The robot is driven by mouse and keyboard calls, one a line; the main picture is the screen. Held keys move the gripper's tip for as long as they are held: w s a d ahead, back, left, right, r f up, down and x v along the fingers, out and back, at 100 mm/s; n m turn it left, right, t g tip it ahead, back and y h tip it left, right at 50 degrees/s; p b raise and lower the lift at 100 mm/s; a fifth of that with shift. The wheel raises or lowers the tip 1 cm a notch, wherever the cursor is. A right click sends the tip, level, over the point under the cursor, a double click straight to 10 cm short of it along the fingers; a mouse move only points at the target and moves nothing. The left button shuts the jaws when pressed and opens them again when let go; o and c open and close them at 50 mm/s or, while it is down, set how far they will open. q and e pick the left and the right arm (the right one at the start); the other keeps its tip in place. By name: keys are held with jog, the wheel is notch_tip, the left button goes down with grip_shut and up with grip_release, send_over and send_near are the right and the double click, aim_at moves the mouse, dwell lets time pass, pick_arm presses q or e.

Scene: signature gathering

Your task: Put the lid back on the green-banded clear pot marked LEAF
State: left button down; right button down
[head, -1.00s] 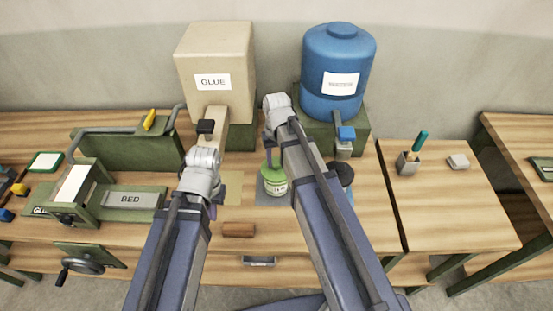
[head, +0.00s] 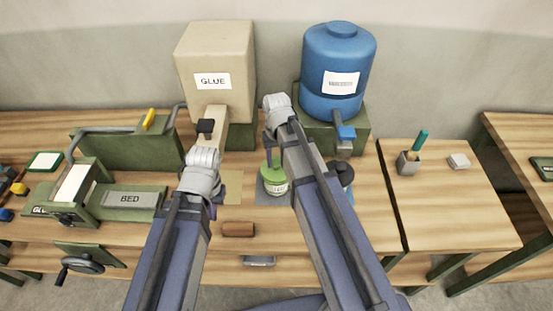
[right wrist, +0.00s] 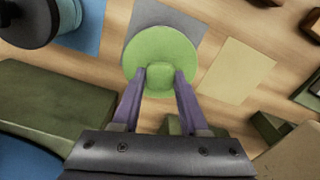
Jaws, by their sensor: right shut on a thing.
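The clear pot with a green band and a white label (head: 277,187) stands on a grey mat (head: 262,196) in the head view; its lettering is too small to read surely. The round green lid (right wrist: 160,48) is at the pot's top. My right gripper (right wrist: 160,76) is shut on the lid's knob from above. I cannot tell whether the lid touches the rim. In the right wrist view the lid hides the pot. My left gripper (head: 212,208) hangs left of the pot; its fingers are mostly hidden by its arm.
A black-lidded pot (head: 345,171) stands right of the green one, partly behind my right arm. A GLUE dispenser (head: 228,60) and a blue tank (head: 338,65) stand behind. A brown block (head: 238,230) lies in front. A yellowish mat (right wrist: 237,70) is bare.

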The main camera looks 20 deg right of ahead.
dwell(0.4)
grip_release()
dwell(0.5)
jog(key=shift+r+p, duration=3.5)
grip_shut()
jog(key=shift+f, duration=0.25)
